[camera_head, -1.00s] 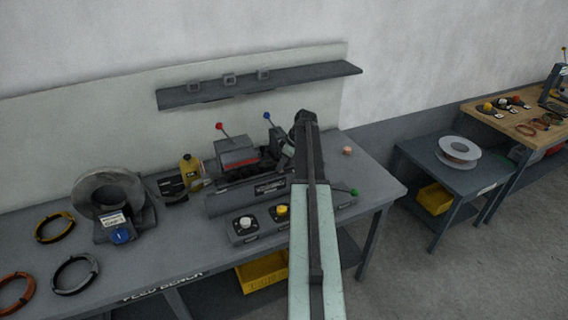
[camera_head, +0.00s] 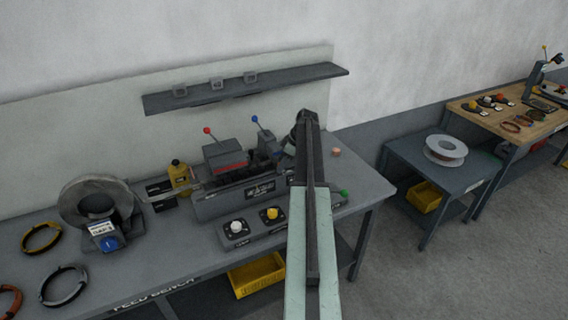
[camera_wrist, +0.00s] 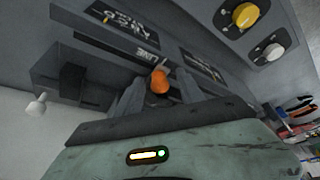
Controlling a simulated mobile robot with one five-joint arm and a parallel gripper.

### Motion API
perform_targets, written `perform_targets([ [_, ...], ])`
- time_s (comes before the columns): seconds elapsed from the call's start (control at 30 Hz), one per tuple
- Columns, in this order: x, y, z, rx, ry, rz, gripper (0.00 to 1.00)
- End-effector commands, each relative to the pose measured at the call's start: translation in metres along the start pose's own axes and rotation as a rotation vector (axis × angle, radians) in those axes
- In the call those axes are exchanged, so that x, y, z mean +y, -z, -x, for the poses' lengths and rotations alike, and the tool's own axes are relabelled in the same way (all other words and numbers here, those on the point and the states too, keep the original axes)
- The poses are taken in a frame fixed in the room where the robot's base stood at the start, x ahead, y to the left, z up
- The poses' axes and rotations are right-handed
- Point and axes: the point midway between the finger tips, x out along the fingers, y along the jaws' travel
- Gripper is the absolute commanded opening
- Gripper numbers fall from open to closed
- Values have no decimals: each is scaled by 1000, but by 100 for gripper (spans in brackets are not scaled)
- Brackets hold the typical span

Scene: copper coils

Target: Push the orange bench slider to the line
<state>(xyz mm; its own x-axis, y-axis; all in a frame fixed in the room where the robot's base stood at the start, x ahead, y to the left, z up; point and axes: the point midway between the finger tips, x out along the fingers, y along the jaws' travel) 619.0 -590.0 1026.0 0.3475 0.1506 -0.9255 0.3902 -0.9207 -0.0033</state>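The orange slider knob (camera_wrist: 160,82) shows in the wrist view, small and rounded, near the middle. My gripper (camera_wrist: 159,94) is close to it, with one dark finger on each side of the knob. The fingers look spread, with a gap at the knob; I cannot tell whether either touches it. A "LINE" label (camera_wrist: 148,53) is on the dark panel just beyond the knob. In the head view my arm reaches over the feed bench (camera_head: 170,285), and the slider is not visible there, probably behind my arm.
A machine with red and blue levers (camera_head: 232,163) stands on the bench left of my arm. White (camera_head: 237,227) and yellow (camera_head: 272,214) buttons are in front of it. A small pinkish knob (camera_head: 336,153) is right of my arm. A side table (camera_head: 455,178) holds a spool (camera_head: 446,149).

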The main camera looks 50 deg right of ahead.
Motion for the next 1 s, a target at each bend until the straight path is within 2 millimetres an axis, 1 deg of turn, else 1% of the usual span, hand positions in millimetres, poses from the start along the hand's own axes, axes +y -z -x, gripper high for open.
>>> perform_targets([
  [0.27, 1, 1, 0, 3, -2, 0, 46],
  [0.37, 1, 2, 5, 3, -3, 0, 46],
  [0.47, 0, 3, 16, 4, -3, -1, 46],
  [0.57, 0, 3, 34, 3, -3, -1, 46],
  [0.7, -1, 3, 62, 3, -2, -1, 46],
  [0.8, -1, 1, 77, 2, -2, -1, 46],
  [0.9, -1, -1, 82, 2, -2, 0, 46],
  [1.0, -1, -2, 80, 2, -2, 0, 46],
])
